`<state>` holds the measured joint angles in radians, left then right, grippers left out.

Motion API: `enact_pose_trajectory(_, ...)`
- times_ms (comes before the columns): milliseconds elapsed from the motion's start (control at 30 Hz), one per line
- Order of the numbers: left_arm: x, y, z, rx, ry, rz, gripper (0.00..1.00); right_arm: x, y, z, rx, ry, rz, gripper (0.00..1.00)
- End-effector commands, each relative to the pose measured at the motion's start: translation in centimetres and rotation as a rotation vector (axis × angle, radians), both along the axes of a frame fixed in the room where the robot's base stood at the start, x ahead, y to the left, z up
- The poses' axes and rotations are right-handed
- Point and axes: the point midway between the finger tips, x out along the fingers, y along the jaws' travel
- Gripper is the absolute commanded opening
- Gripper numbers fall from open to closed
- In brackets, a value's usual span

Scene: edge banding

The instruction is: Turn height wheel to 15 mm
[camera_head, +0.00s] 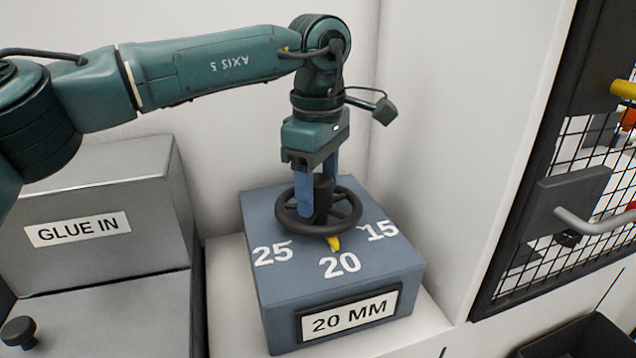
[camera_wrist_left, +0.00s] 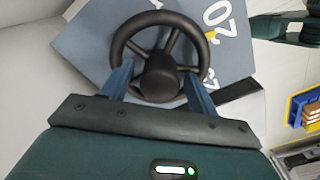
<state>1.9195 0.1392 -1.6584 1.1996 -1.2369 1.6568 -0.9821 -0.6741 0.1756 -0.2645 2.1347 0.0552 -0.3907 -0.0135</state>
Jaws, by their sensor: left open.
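The black height wheel (camera_head: 345,219) sits on top of a blue-grey box (camera_head: 335,302) marked 25, 20 and 15. Its yellow pointer (camera_head: 333,243) points at 20, and the front plate (camera_head: 350,314) reads "20 MM". My left gripper (camera_head: 319,205) is straight above the wheel, with its blue fingers pointing down on either side of the hub. In the left wrist view the wheel (camera_wrist_left: 121,42) fills the middle, and my open left gripper (camera_wrist_left: 158,90) has its fingers apart around the hub, with a gap visible. My right gripper is not in view.
A grey machine housing labelled "GLUE IN" (camera_head: 77,229) stands to the left, with a black knob (camera_head: 19,331) in front. A white wall is behind. At right is a black mesh panel (camera_head: 575,170) with a grey handle, and a dark bin (camera_head: 578,339) below.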

Motion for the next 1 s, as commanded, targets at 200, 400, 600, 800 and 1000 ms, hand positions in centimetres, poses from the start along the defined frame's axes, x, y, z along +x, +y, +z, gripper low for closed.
enact_pose_trajectory(200,0.01,0.02,-0.02,0.0,0.0,0.0,0.58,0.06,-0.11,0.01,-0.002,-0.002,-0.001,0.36)
enact_pose_trajectory(400,0.01,0.02,0.0,0.0,0.0,0.0,0.41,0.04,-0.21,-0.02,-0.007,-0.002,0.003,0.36)
enact_pose_trajectory(600,0.01,0.02,0.02,0.0,0.0,0.0,0.25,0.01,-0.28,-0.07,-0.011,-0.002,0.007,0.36)
enact_pose_trajectory(800,0.0,0.01,0.02,0.0,0.0,0.001,0.15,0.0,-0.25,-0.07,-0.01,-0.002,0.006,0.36)
enact_pose_trajectory(1000,0.0,0.01,0.01,0.001,0.0,0.03,0.15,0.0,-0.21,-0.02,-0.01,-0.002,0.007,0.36)
